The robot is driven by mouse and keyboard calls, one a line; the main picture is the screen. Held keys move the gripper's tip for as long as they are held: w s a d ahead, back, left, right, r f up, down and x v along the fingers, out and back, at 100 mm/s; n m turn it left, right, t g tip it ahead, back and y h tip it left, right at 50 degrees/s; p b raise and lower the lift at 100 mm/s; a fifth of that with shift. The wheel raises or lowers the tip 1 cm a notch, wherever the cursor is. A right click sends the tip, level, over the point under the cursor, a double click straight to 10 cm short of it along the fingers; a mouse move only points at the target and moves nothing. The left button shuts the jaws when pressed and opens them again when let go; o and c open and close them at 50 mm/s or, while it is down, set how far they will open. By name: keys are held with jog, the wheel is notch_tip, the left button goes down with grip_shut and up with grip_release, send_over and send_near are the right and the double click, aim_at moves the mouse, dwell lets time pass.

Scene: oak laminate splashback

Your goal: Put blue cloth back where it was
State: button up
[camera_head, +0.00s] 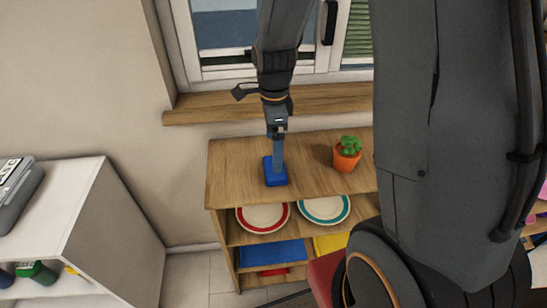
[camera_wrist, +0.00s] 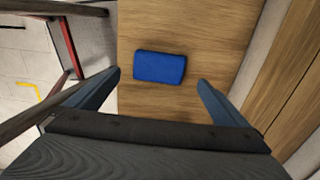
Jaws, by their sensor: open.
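The blue cloth (camera_head: 270,181) is a small folded rectangle lying flat on the wooden top of the low shelf unit, towards its left end. In the wrist view the cloth (camera_wrist: 160,67) lies flat, ahead of and between the two blue fingers. My gripper (camera_head: 278,166) points down at the cloth from above and hides part of it in the head view. In the wrist view my gripper (camera_wrist: 159,79) is open, with nothing held between its fingers. I cannot tell the exact height of the fingertips above the cloth.
An orange pot with a green plant (camera_head: 347,154) stands right of the cloth. Below are a red-rimmed plate (camera_head: 262,217), a teal-rimmed plate (camera_head: 324,209), a flat blue item (camera_head: 272,254) and a yellow one (camera_head: 330,243). The window sill (camera_head: 215,109) is behind.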

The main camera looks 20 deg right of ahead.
jog(key=s+r+n, duration=0.2)
jog(key=s+n, duration=0.3)
jog(key=n, duration=0.5)
jog(key=s+r+n+t, duration=0.1)
jog(key=s+r+n, duration=0.1)
jog(key=s+n, duration=0.4)
jog(key=shift+r+n+b, duration=0.2)
jog(key=shift+n+b, duration=0.15)
jog(key=shift+n, duration=1.75)
